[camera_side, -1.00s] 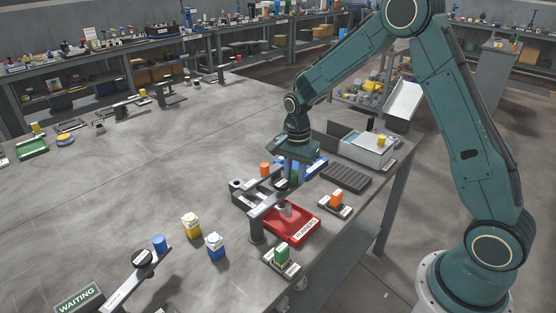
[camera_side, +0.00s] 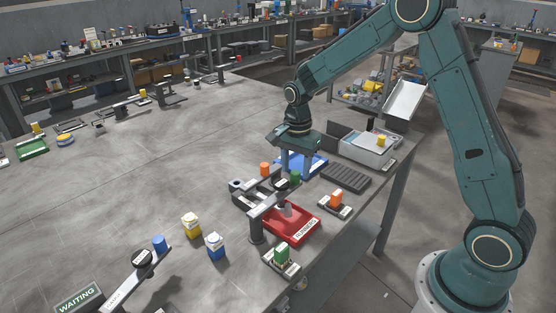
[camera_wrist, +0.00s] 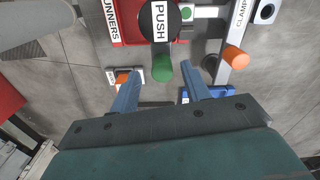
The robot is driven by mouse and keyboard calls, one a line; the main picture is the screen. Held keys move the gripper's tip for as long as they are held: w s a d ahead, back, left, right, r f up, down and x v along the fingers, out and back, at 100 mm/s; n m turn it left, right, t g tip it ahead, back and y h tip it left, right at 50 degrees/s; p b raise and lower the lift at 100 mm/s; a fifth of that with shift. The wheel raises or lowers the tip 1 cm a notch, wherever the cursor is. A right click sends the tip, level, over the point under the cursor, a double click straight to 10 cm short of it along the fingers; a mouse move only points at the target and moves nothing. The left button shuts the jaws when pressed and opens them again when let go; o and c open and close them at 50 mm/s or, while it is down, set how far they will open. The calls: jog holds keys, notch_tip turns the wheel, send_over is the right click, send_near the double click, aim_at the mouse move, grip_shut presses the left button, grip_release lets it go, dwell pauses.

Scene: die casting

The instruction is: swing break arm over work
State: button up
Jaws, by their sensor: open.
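The break arm, a grey bar with a black PUSH disc (camera_side: 281,184) and a green knob (camera_side: 295,178), reaches from a dark post (camera_side: 256,228) past the red RUNNERS tray (camera_side: 318,227). The wrist view also shows the PUSH disc (camera_wrist: 160,20) and green knob (camera_wrist: 162,68). My gripper (camera_side: 297,170) is open and empty above and beyond the green knob. In the wrist view, my gripper (camera_wrist: 159,88) has its fingers apart, with the knob just ahead of the gap. The casting under the arm is mostly hidden, so I cannot tell how it sits.
A CLAMP lever with an orange knob (camera_wrist: 235,58) stands beside the break arm. A blue tray (camera_side: 316,164) lies behind my gripper. A black ribbed tray (camera_side: 346,177) and a grey box (camera_side: 368,148) are to the right. Blue and yellow bottles (camera_side: 215,247) stand at the front left.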

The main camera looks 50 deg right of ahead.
notch_tip(320, 180, up, 11)
jog(key=shift+r, duration=0.2)
dwell(0.3)
jog(key=s+a+r+n+t, duration=0.3)
jog(key=s+r+n, duration=0.55)
jog(key=s, duration=0.45)
jog(key=s+a+f+n+t, duration=0.1)
jog(key=s+n, duration=0.6)
jog(key=s, duration=0.7)
jog(key=shift+a+t, duration=0.75)
jog(key=shift+t, duration=0.05)
